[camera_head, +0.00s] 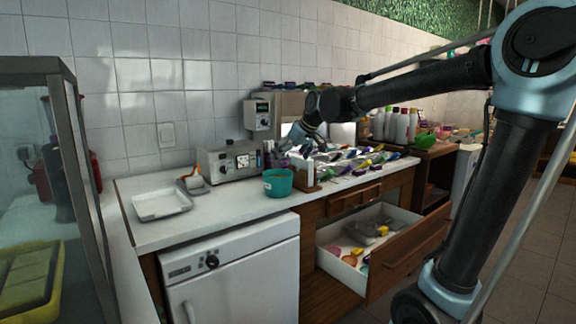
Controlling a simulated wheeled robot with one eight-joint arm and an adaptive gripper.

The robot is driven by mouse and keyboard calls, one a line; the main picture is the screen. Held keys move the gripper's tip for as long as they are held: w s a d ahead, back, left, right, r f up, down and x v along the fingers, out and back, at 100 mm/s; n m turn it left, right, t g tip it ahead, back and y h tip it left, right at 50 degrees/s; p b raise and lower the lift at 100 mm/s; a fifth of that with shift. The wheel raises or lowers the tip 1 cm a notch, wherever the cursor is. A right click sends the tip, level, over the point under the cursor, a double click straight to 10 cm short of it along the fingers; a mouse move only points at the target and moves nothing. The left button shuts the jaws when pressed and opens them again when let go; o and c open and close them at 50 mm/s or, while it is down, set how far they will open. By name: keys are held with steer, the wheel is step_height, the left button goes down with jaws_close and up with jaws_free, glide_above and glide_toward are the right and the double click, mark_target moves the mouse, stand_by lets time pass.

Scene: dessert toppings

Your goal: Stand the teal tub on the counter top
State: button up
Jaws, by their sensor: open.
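The teal tub (278,187) stands upright on the white counter top (232,212), near its front edge, with brownish contents showing at its open top. My gripper (283,150) is small in the view, above and slightly behind the tub. It looks apart from the tub and holds nothing that I can see. The fingertips blend with the clutter behind them, so their exact distance from the tub is hard to tell.
A white tray (162,204) lies on the left of the counter. An open drawer (385,247) juts out below. The counter left of the tub is partly clear.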

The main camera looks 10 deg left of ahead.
steer(key=shift+s+d+r, duration=0.1)
steer(key=shift+d+r, duration=0.05)
steer(key=shift+d, duration=0.05)
steer(key=s+d+f+m+h, duration=0.1)
steer(key=s+d+f, duration=0.2)
steer(key=d, duration=0.5)
steer(key=s+d+f+m+h, duration=0.1)
steer(key=s+d+f+m, duration=0.15)
steer(key=d, duration=0.45)
steer(key=s+d+f+m+h, duration=0.1)
steer(key=s+d+f, duration=0.25)
steer(key=d, duration=0.45)
steer(key=s+d+f+m+g+h, duration=0.2)
steer(key=s+d+f+m, duration=0.3)
steer(key=s+d+f, duration=1.1)
steer(key=shift+s+f+g+h, duration=0.3)
steer(key=shift+s+g+h, duration=0.15)
steer(key=shift+s, duration=0.3)
